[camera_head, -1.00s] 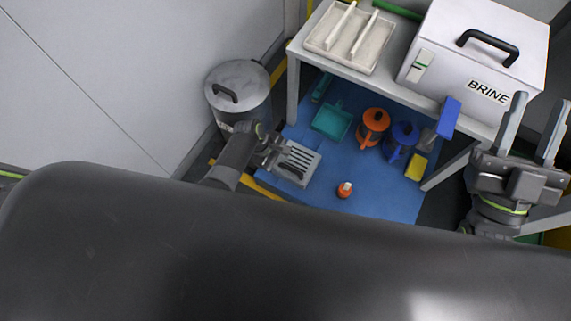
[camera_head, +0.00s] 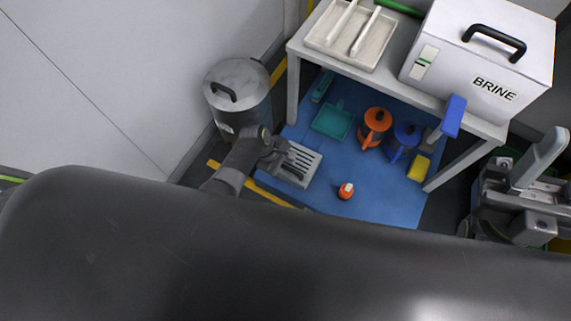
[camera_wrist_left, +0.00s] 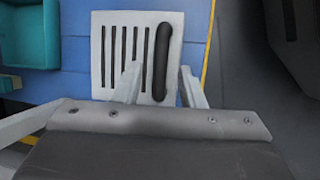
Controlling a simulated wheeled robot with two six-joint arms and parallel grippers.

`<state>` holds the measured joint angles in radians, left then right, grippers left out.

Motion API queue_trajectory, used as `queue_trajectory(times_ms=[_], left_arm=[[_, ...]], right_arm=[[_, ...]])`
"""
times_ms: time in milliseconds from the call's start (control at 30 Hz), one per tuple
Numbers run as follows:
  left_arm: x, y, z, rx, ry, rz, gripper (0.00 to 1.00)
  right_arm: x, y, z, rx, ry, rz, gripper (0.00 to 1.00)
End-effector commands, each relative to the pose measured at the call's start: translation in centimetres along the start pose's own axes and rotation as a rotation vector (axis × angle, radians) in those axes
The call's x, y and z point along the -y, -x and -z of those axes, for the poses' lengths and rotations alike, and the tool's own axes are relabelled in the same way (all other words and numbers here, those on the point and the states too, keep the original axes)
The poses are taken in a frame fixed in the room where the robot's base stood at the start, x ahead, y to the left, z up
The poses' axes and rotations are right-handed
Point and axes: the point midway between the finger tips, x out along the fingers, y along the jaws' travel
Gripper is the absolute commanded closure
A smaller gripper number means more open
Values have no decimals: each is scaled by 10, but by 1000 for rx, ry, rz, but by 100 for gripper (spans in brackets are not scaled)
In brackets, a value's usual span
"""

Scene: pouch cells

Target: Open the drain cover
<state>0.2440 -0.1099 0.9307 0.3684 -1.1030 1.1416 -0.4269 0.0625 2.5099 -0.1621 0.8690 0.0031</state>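The drain cover is a pale grey slotted plate (camera_head: 300,160) with a dark bar handle, lying on the blue floor mat. In the left wrist view the plate (camera_wrist_left: 120,68) lies ahead of me, with its black handle (camera_wrist_left: 162,62) along the right side. My left gripper (camera_head: 279,154) is over the plate's left part. In the wrist view its open fingers (camera_wrist_left: 159,84) stand on either side of the handle's lower part, with gaps showing. Whether they touch the plate is unclear. My right gripper (camera_head: 545,165) is empty at the right edge, partly cut off, its fingers apart.
A lidded metal bin (camera_head: 238,92) stands left of the blue mat (camera_head: 325,185). A bench with a white BRINE box (camera_head: 475,65) and a tray (camera_head: 345,40) stands behind. Orange (camera_head: 375,122) and blue (camera_head: 402,140) jugs, a teal dustpan (camera_head: 332,121) and a small orange bottle (camera_head: 346,190) are nearby.

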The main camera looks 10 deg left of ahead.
Motion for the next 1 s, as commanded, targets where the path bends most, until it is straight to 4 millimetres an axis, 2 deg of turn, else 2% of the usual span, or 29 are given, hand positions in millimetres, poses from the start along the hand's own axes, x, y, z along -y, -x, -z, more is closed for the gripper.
queue_trajectory(times_ms=[200, 400, 500, 1000], left_arm=[[0, 0, 0, 0, 0, 0, 64], [0, 0, 0, 0, 0, 0, 90], [0, 0, 0, 0, 0, 0, 100], [-6, 4, -1, -1, 10, 27, 100]], right_arm=[[0, 0, 0, -1, 0, 0, 64], [0, 0, 0, 0, 0, 0, 64], [0, 0, 0, 0, 0, 0, 64], [0, -3, 0, 2, 3, 3, 64]])
